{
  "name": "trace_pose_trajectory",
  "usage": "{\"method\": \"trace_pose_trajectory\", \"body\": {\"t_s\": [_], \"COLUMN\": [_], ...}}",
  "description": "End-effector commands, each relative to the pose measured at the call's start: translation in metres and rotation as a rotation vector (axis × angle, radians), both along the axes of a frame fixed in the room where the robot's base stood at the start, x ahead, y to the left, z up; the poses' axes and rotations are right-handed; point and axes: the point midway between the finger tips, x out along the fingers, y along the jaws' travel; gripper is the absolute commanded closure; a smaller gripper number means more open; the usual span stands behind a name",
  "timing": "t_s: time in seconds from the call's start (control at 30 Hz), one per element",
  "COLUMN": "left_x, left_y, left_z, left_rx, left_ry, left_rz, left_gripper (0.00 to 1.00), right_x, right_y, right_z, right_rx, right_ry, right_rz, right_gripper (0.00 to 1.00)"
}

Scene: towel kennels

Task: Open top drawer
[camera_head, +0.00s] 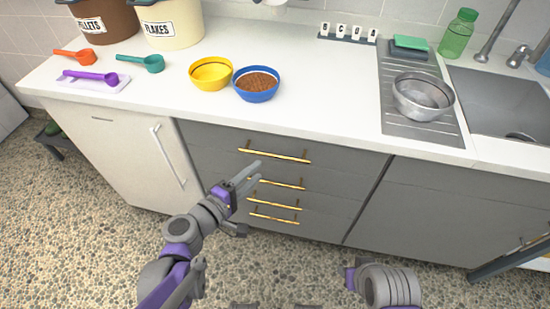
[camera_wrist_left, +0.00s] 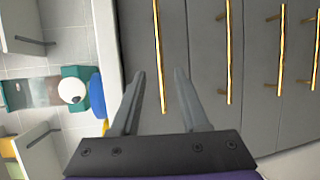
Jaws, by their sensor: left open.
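The top drawer (camera_head: 345,155) is the uppermost grey front under the counter, and it looks closed. Its gold bar handle (camera_head: 285,156) runs across the front. My left gripper (camera_head: 258,171) is open and empty in front of the drawers, its fingertips just below the top handle in the head view. In the left wrist view the drawer fronts appear turned sideways. There the top handle (camera_wrist_left: 157,45) runs between the two open fingers (camera_wrist_left: 160,76); I cannot tell whether they reach around it. My right gripper is out of view; only part of that arm shows at the bottom.
Lower drawers with gold handles (camera_head: 276,184) sit below. On the counter (camera_head: 320,100) stand a yellow bowl (camera_head: 211,76), a blue bowl of kibble (camera_head: 256,97) and a metal bowl (camera_head: 422,110). A white cabinet door (camera_head: 125,150) is at left. The pebbled floor in front is clear.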

Motion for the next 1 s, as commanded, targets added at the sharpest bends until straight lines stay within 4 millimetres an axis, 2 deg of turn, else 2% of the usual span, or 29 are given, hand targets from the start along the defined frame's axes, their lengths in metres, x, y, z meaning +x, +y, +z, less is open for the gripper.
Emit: {"method": "trace_pose_trajectory", "body": {"t_s": [0.3, 0.5, 0.9, 1.0], "left_x": [0.048, 0.069, 0.076, 0.076], "left_y": [-0.035, -0.050, -0.054, -0.054], "left_z": [-0.012, -0.016, -0.017, -0.017], "left_rx": [0.001, 0.002, 0.003, 0.003], "left_ry": [0.001, 0.001, 0.000, 0.000], "left_rz": [-0.005, -0.004, -0.003, -0.003], "left_gripper": [0.55, 0.55, 0.55, 0.71], "right_x": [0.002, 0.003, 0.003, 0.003], "right_y": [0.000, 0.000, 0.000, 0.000], "right_z": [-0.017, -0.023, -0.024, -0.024], "right_rx": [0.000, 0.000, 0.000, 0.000], "right_ry": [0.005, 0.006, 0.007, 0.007], "right_rz": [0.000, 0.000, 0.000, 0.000], "right_gripper": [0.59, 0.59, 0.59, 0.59]}}
